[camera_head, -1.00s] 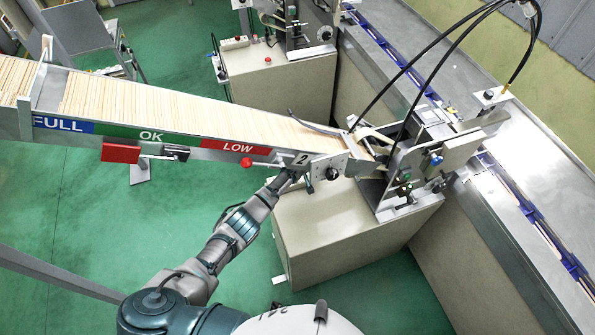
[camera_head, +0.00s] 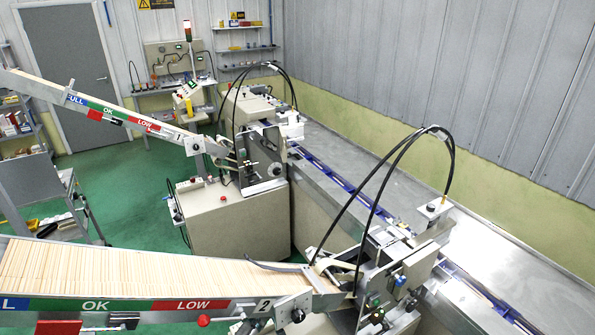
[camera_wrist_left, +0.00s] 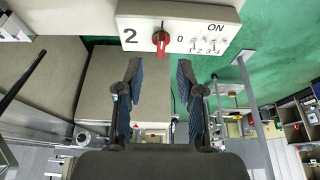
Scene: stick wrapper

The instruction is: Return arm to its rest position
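My left gripper (camera_wrist_left: 158,72) is open in the left wrist view, its two dark fingers spread apart with nothing between them. Just beyond the fingertips is the red knob (camera_wrist_left: 160,41) on a pale control panel (camera_wrist_left: 178,20) marked 2, with small switches to its right. The knob appears clear of the fingers. My right gripper is in neither view.
The near chute (camera_head: 95,268) holds many sticks and runs along the lower left. A second chute (camera_head: 105,115) and machine cabinet (camera_head: 235,220) stand behind. Black hoses (camera_head: 385,185) arch over the near machine. A long metal conveyor (camera_head: 335,160) runs on the right; green floor lies between.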

